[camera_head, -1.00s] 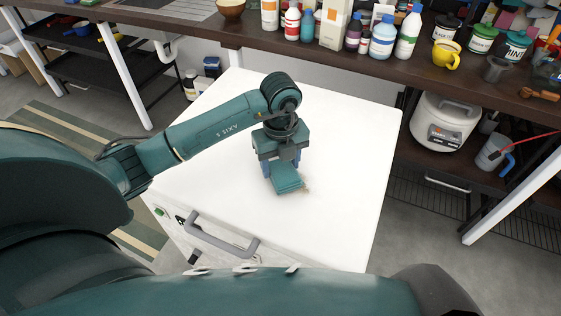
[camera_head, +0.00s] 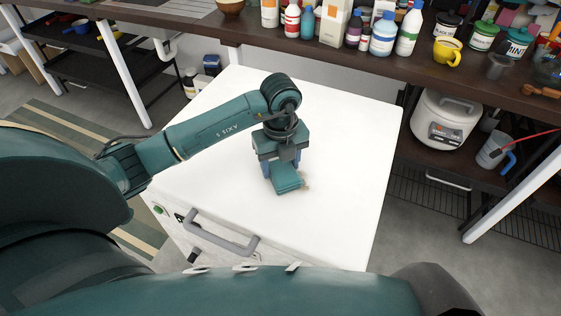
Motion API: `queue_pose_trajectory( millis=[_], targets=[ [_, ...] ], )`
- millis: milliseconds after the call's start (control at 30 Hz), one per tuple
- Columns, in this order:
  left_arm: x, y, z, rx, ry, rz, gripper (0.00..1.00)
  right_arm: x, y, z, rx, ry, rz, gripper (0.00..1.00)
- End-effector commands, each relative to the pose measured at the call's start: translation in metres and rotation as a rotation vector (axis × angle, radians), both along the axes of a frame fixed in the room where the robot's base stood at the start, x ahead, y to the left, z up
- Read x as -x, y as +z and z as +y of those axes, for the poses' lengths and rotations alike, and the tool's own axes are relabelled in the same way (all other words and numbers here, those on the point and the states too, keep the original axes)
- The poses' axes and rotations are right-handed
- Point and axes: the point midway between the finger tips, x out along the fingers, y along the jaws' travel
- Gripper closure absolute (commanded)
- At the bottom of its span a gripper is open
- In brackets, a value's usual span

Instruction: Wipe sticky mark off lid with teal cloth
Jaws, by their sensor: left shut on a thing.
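A white chest with a broad flat lid (camera_head: 335,130) stands in front of me. My left gripper (camera_head: 281,172) points down over the middle of the lid, shut on a folded teal cloth (camera_head: 286,181). The cloth seems to rest on the lid. A small tan sticky mark (camera_head: 306,185) shows at the cloth's right edge; the cloth may cover part of it. My right gripper is not in view.
A grey handle (camera_head: 222,236) is on the chest's front. Behind the lid, a dark shelf (camera_head: 400,75) holds bottles, jars and a yellow mug (camera_head: 447,52). A white cooker (camera_head: 443,122) stands below at right. The lid around the cloth is clear.

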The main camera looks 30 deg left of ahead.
Motion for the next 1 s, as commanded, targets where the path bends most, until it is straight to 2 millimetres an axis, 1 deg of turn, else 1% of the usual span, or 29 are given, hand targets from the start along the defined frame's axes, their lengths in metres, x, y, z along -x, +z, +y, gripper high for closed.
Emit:
queue_pose_trajectory(
  millis=[167, 400, 633, 900, 1000],
  targets=[
    [0.000, 0.001, -0.005, 0.000, -0.001, 0.000, 0.70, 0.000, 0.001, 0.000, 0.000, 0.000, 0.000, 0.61],
    [-0.002, 0.002, -0.024, 0.001, -0.001, 0.000, 0.70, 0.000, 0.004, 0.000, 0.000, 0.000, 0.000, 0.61],
    [-0.002, 0.001, -0.031, 0.001, 0.000, 0.001, 0.70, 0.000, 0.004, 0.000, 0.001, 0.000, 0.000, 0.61],
    [-0.003, 0.000, -0.051, 0.001, -0.001, -0.001, 0.70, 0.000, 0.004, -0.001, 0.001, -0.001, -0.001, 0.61],
    [-0.003, 0.000, -0.054, 0.000, 0.000, 0.000, 0.70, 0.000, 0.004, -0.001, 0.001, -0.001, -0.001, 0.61]
  ],
)
